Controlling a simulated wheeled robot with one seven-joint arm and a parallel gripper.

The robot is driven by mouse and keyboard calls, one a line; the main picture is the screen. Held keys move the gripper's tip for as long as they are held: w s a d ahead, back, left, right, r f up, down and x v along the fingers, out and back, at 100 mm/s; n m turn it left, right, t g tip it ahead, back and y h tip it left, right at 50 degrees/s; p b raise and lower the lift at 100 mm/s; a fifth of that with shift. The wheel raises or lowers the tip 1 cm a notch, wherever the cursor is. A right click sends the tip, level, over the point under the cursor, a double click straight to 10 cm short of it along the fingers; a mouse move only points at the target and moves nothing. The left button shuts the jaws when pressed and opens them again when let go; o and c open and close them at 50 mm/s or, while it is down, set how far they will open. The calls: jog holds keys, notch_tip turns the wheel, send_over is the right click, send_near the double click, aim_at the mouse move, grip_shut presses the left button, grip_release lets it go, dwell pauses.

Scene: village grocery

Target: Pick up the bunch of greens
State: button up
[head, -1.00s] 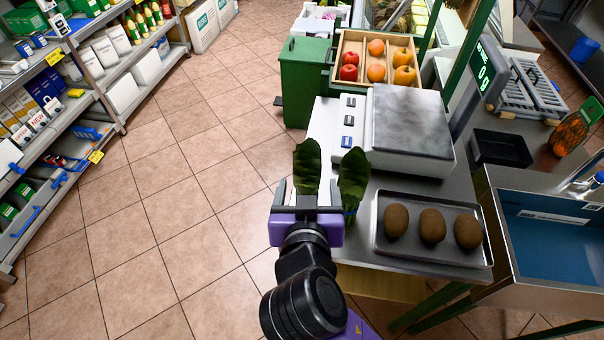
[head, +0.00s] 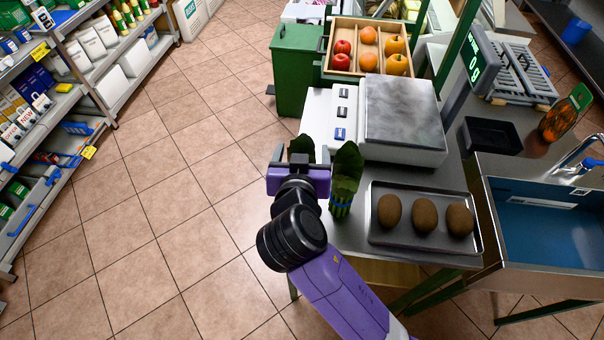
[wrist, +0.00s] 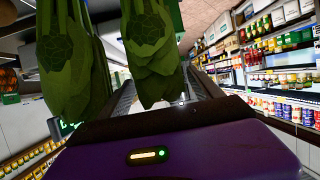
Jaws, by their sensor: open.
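Two bunches of dark green leaves show. The left bunch (head: 301,147) is mostly hidden behind my gripper (head: 302,156); only its leafy top shows in the head view. The right bunch (head: 346,168) stands upright at the counter's left edge, with a blue band round its stems, just right of my gripper. My gripper is open, its fingers on either side of the left bunch in the head view. In the wrist view one bunch (wrist: 151,45) appears between the fingers and another (wrist: 70,60) lies outside them at left. Contact cannot be told.
A metal tray (head: 385,248) with three brown kiwi-like fruits is right of the greens. A scale (head: 403,115) stands behind, then a wooden fruit crate (head: 333,68) and a green bin (head: 294,75). A blue sink (head: 550,235) is at right. Open tiled floor lies left.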

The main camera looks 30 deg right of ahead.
jog(key=shift+c, duration=0.4)
grip_shut()
